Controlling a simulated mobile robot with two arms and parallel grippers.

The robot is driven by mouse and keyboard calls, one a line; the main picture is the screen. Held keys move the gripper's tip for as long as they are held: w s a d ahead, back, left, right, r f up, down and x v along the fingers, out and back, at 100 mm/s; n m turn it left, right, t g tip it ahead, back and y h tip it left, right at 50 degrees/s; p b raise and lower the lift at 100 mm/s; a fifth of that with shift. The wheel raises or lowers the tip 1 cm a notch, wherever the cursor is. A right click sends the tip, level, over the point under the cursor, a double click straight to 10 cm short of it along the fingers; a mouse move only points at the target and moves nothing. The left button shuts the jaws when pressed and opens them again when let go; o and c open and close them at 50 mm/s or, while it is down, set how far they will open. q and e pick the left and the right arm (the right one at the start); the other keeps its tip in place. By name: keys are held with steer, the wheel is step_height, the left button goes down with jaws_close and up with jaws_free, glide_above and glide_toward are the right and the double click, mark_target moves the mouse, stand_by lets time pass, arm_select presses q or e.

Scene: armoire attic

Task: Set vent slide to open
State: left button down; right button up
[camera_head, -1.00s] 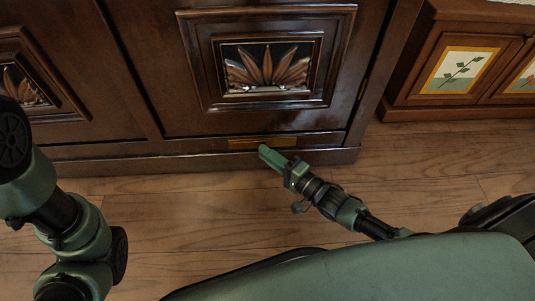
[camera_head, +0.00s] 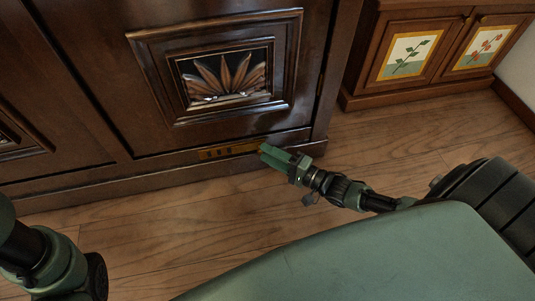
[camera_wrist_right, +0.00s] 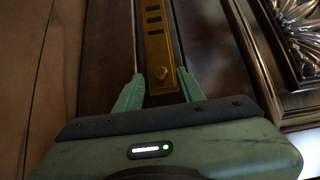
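The vent (camera_head: 228,151) is a narrow brass plate on the armoire's base rail, below the carved door. Dark slots show along it in the head view. The right wrist view shows the brass plate (camera_wrist_right: 157,42) with dark slots at its far part and a small round brass knob (camera_wrist_right: 161,73) near its close end. My right gripper (camera_head: 263,150) is at the right end of the plate. In the wrist view its green fingers (camera_wrist_right: 160,82) are apart, one on each side of the knob, with gaps showing. My left gripper is out of view.
The dark armoire door (camera_head: 215,75) with a carved panel rises above the vent. A lower cabinet (camera_head: 420,55) with painted flower tiles stands to the right. Wooden floor (camera_head: 150,240) is clear in front of the armoire.

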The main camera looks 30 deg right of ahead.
steer(key=p+v, duration=0.3)
steer(key=v, duration=0.4)
steer(key=shift+s+p, duration=0.3)
steer(key=shift+s, duration=0.05)
steer(key=shift+d, duration=0.15)
